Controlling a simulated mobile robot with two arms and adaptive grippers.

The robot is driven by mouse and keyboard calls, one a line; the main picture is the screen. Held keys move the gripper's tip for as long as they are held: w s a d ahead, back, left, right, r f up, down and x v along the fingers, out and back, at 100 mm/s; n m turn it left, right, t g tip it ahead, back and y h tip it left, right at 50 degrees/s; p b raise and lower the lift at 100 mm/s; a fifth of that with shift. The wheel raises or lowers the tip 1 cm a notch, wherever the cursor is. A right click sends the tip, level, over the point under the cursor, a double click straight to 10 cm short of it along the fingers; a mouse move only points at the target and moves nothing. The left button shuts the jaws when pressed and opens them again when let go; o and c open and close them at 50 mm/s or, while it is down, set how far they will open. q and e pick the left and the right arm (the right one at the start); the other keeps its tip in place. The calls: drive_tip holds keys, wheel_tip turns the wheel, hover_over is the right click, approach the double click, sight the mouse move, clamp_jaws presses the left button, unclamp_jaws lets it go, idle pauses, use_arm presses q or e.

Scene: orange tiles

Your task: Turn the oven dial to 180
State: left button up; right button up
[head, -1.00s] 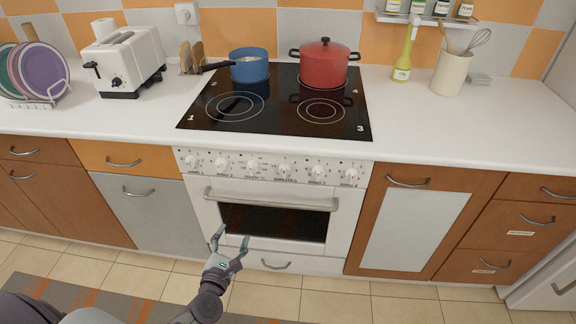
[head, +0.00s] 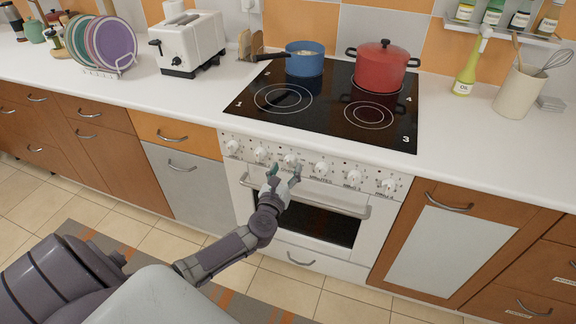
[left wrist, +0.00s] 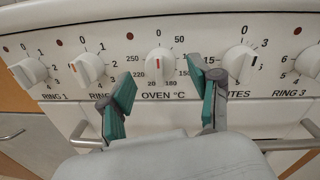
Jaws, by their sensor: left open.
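The oven dial (left wrist: 160,62) is a round white knob marked "OVEN °C" on the stove's front panel. Its red mark points up at 0, and the 180 label sits below it, slightly to the right. In the head view the dial (head: 290,160) is third from the left in the knob row. My left gripper (head: 285,172) is open in front of the panel, just below the dial. In the left wrist view its teal-padded fingers (left wrist: 162,84) are spread to either side of the dial, with nothing between them. Whether they touch the panel cannot be told. My right gripper is not in view.
The ring 2 knob (left wrist: 88,67) and the minutes knob (left wrist: 241,62) flank the dial closely. The oven door handle (head: 320,200) runs below the panel. A blue pan (head: 305,62) and a red pot (head: 382,70) stand on the cooktop (head: 335,105).

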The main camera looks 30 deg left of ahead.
use_arm(q)
drive_tip(key=shift+x, duration=1)
drive_tip(key=c, duration=1)
drive_tip(key=shift+c, duration=0.8)
